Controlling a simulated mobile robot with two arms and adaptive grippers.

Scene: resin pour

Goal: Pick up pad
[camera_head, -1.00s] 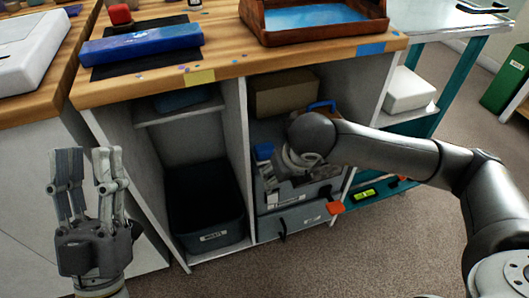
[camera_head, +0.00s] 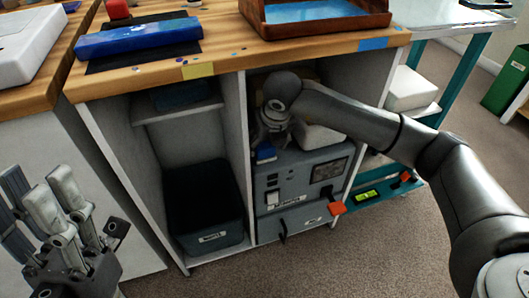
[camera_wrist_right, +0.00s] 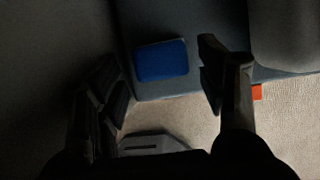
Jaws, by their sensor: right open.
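A small blue pad (camera_head: 265,152) lies on top of the grey box (camera_head: 300,180) in the cabinet's right compartment. In the right wrist view the pad (camera_wrist_right: 161,60) lies between and beyond the two dark fingers of my open, empty right gripper (camera_wrist_right: 158,85), without visible contact. In the head view my right arm reaches into this compartment from the right, and the right gripper (camera_head: 274,132) is just above the pad, its fingers mostly hidden. My left gripper (camera_head: 45,195) is at the lower left, fingers apart, holding nothing visible.
The cabinet's wooden top (camera_head: 225,62) overhangs the compartment. A white rounded object (camera_head: 320,138) sits beside the right gripper on the grey box. A black bin (camera_head: 203,200) fills the lower left compartment. An orange tag (camera_head: 337,208) sticks out in front.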

